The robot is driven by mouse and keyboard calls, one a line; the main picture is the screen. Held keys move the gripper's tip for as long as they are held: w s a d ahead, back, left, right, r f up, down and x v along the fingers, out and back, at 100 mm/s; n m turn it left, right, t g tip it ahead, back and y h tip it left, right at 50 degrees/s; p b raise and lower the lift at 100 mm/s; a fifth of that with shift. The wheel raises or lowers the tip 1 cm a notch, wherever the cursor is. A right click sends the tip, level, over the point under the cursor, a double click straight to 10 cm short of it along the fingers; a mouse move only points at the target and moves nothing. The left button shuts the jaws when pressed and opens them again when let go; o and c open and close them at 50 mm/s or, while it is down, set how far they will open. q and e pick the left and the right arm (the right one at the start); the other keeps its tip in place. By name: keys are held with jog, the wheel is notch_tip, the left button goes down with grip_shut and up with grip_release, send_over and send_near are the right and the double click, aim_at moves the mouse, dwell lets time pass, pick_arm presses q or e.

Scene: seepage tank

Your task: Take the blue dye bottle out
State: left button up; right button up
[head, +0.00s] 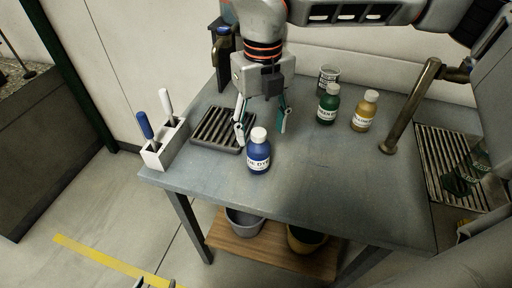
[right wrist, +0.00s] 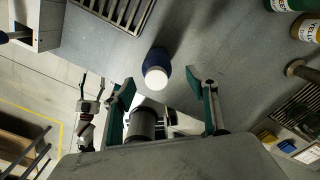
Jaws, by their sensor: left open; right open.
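The blue dye bottle (head: 258,158), with a white cap and white label, stands upright on the grey table (head: 330,185) near its front edge. My right gripper (head: 262,128) is open, pointing down just behind the bottle, its fingers spread. In the right wrist view the bottle (right wrist: 157,70) lies beyond the open fingertips (right wrist: 166,90), between their lines and apart from both. My left gripper (head: 155,283) shows only as fingertips at the bottom edge of the head view, open and far from the bottle.
A slotted dark tray (head: 222,130) lies behind-left of the bottle. A white holder (head: 165,145) with blue and white handled tools stands left. A green bottle (head: 328,104), yellow bottle (head: 364,112), labelled cup (head: 328,77) and bronze pipe (head: 408,110) stand right. Buckets sit on the lower shelf (head: 275,258).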

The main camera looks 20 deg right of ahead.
aim_at(259, 147)
jog(key=shift+w+a+f, duration=0.1)
jog(key=shift+a+f, duration=0.05)
jog(key=shift+f, duration=1.45)
jog(key=shift+a+f, duration=0.1)
jog(key=shift+f, duration=1.45)
jog(key=c, duration=1.3)
